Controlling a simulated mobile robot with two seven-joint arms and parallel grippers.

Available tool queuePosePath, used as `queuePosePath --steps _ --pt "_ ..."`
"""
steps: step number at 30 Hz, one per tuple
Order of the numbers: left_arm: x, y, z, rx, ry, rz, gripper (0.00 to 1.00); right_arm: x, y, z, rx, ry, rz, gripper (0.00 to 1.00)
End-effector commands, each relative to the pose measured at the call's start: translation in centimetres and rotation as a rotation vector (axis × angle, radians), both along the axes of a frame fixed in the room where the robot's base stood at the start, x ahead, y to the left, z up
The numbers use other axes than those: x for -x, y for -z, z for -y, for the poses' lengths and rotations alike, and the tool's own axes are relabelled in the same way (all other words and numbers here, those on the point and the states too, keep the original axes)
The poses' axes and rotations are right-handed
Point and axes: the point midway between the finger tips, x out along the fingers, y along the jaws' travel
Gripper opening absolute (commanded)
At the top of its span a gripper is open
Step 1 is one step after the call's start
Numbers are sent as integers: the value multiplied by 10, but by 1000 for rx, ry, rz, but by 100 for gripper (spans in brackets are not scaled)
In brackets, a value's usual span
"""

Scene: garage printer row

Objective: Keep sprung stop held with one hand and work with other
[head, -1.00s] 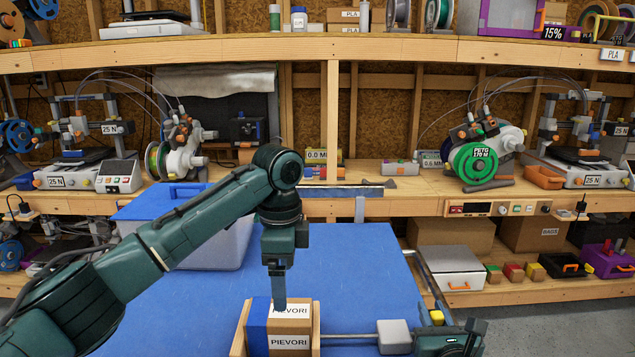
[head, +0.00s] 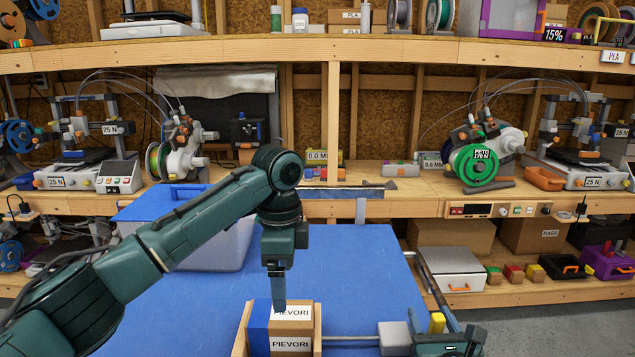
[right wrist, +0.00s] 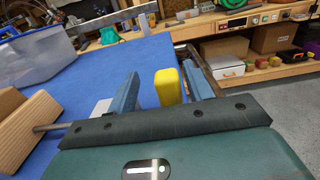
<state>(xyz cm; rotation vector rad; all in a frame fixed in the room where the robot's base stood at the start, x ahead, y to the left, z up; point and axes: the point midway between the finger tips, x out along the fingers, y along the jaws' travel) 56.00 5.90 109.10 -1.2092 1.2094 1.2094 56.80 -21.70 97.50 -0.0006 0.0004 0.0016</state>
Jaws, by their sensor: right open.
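A wooden holder (head: 240,338) at the bottom of the head view holds boxes marked PIEVORI (head: 290,345), with a blue face on their left. A metal rod (head: 350,338) runs right from the holder to a grey block (head: 394,338). A yellow block (head: 437,322) stands right of it. I cannot tell which part is the sprung stop. My left gripper (head: 279,304) points down at the box tops; its finger gap and any contact are unclear. My right gripper (right wrist: 160,88) is open, with the yellow block (right wrist: 168,87) showing between its fingers, apart from both.
A blue mat (head: 350,280) covers the table. A clear bin with a blue lid (head: 165,200) stands at its back left. A metal rail (head: 428,270) runs along the right edge. A wooden bench (head: 400,205) with printers and spools stands behind. The mat's middle is clear.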

Motion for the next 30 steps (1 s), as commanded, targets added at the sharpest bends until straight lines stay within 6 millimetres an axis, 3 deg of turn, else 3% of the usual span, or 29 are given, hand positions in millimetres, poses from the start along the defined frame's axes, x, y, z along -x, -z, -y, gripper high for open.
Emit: queuePosePath --steps 15,30 --pt "0 -10 0 0 0 0 89 53 0 1 0 2 -2 51" --pt "0 -9 0 0 0 0 89 62 0 1 0 2 -1 51"
